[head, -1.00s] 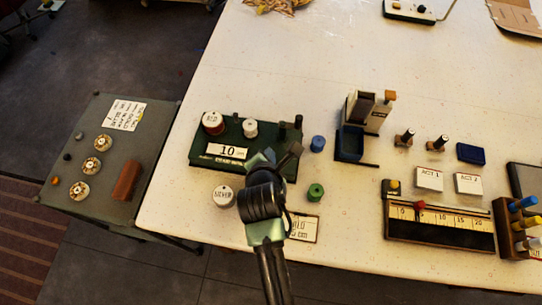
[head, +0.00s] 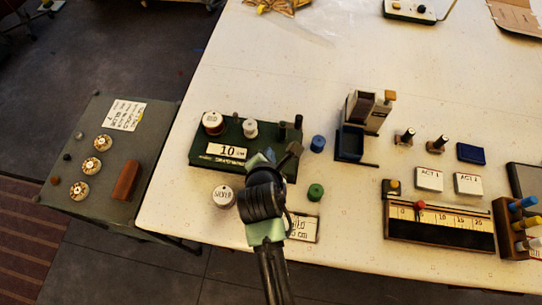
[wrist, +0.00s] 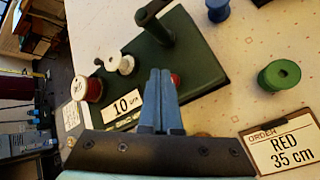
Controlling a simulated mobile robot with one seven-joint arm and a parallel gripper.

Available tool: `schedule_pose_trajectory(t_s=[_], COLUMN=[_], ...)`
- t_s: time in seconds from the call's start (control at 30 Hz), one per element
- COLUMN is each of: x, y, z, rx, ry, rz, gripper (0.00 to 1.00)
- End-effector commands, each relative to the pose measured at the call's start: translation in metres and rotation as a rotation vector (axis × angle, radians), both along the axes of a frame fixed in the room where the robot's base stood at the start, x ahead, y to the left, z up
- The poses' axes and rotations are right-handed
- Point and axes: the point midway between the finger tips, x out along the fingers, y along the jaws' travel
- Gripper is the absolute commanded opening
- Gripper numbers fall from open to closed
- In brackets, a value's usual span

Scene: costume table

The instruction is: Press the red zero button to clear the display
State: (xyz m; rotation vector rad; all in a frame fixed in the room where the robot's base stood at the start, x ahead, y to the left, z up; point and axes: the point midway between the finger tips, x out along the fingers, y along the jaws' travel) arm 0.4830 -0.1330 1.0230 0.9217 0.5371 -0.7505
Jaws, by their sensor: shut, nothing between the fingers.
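The dark green measuring device (head: 205,157) sits at the table's near left, and its display (head: 227,151) reads 10 cm. The display also shows in the wrist view (wrist: 126,106). A small red part (wrist: 177,79), which looks like the red button, peeks out beside my fingertips in the wrist view; the rest of it is hidden behind them. My gripper (wrist: 160,74) is shut and empty, its fingertips over the device near this red part. I cannot tell whether they touch it. In the head view my gripper (head: 268,158) covers the device's right front.
On the device are a red spool (head: 212,123), a white spool (head: 250,128) and an upright post (wrist: 157,30). A green spool (head: 315,192), a blue spool (head: 318,143) and an order card reading RED 35 cm (wrist: 285,147) lie to its right. A ruler board (head: 440,225) stands further right.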

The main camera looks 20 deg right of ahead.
Motion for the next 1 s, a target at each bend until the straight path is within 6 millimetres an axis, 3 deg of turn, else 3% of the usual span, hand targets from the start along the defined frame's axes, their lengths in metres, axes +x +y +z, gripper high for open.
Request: schedule_pose_trajectory(t_s=[1.0], x=[0.000], y=[0.000], z=[-0.010], rx=[0.000], ry=[0.000], rz=[0.000], gripper=[0.00])
